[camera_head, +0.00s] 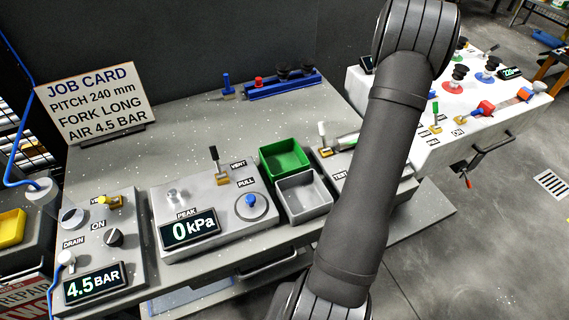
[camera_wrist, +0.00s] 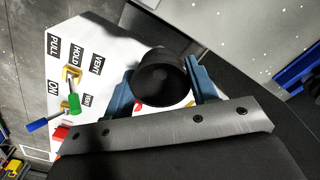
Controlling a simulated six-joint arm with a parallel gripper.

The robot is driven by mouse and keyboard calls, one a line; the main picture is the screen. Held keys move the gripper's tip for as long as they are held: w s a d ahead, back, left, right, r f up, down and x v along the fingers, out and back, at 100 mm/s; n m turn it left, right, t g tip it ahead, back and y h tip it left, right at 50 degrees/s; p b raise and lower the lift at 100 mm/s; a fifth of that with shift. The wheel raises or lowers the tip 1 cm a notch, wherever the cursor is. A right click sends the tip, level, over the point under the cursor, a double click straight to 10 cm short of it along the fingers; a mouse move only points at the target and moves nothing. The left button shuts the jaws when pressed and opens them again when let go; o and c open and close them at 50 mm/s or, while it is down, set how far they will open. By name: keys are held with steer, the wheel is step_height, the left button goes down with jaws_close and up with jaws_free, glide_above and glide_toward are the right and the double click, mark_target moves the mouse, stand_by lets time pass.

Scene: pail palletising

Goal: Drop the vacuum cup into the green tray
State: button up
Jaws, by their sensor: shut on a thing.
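The vacuum cup (camera_wrist: 158,92) is a round black cup in the wrist view. My gripper (camera_wrist: 160,76) has its two blue fingers on either side of the cup and is shut on it. The cup is above a white panel, and its lower part is partly hidden. In the head view my arm covers the gripper, so neither it nor the held cup shows there. The green tray (camera_head: 285,144) stands at the middle of the grey bench and looks empty.
A grey tray (camera_head: 303,208) adjoins the green one in front. A gauge box (camera_head: 205,207) with a 0 kPa display and lever stands to their left. The white bench (camera_head: 425,154) at right carries levers, black cups and a display. A blue rack (camera_head: 282,85) lies behind.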

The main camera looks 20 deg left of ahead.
stand_by(0.3)
steer(key=shift+s+a+r, duration=0.15)
steer(key=shift+a, duration=0.2)
steer(key=s+a+r, duration=0.3)
steer(key=s+a, duration=0.6)
steer(key=s+a+r, duration=0.2)
steer(key=s+a, duration=0.6)
steer(key=s, duration=0.1)
steer(key=s+a, duration=0.3)
steer(key=s, duration=0.8)
step_height(320, 180, down, 6)
steer(key=shift+s, duration=0.1)
steer(key=o, duration=1.1)
